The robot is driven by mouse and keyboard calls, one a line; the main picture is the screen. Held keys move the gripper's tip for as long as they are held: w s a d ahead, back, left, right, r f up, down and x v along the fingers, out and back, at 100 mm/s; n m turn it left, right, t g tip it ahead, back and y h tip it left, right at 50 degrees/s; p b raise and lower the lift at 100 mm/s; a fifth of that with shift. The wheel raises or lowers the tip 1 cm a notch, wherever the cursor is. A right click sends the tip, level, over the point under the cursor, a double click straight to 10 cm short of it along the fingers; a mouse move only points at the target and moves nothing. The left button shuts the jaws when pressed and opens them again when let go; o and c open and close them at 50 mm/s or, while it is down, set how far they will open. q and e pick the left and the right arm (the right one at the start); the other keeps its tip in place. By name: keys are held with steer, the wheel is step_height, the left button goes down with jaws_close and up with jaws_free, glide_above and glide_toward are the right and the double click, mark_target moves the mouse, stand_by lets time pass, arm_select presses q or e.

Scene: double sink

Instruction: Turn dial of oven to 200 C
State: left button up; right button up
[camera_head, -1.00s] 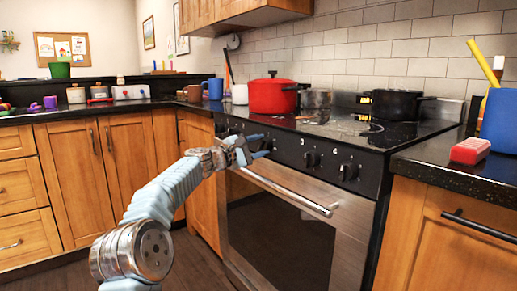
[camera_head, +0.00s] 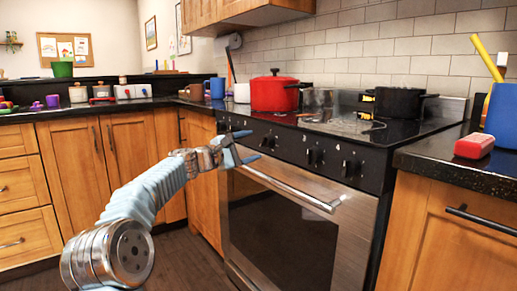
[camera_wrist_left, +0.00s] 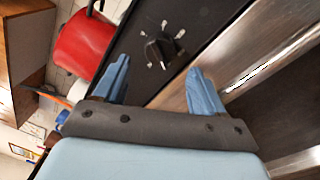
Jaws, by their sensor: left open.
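The oven (camera_head: 280,222) has a black front panel with a row of black dials, including two plain ones at the right (camera_head: 315,157) and (camera_head: 348,168). My left gripper (camera_head: 252,146) is open and empty in front of the panel's left part, just above the door handle. In the left wrist view one black dial (camera_wrist_left: 162,50) with white marks around it lies just beyond and between the spread fingertips (camera_wrist_left: 158,65). The fingers look apart from it. The marks are too small to read. My right gripper is not in view.
The metal door handle (camera_head: 290,185) runs below the dials, close under my left gripper. A red pot (camera_head: 273,94) and a black pot (camera_head: 398,102) stand on the stovetop. A red block (camera_head: 474,146) lies on the right counter. The floor before the oven is clear.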

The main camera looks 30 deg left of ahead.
arm_select(q)
steer(key=b+v, duration=0.1)
steer(key=v, duration=0.8)
steer(key=shift+f, duration=0.15)
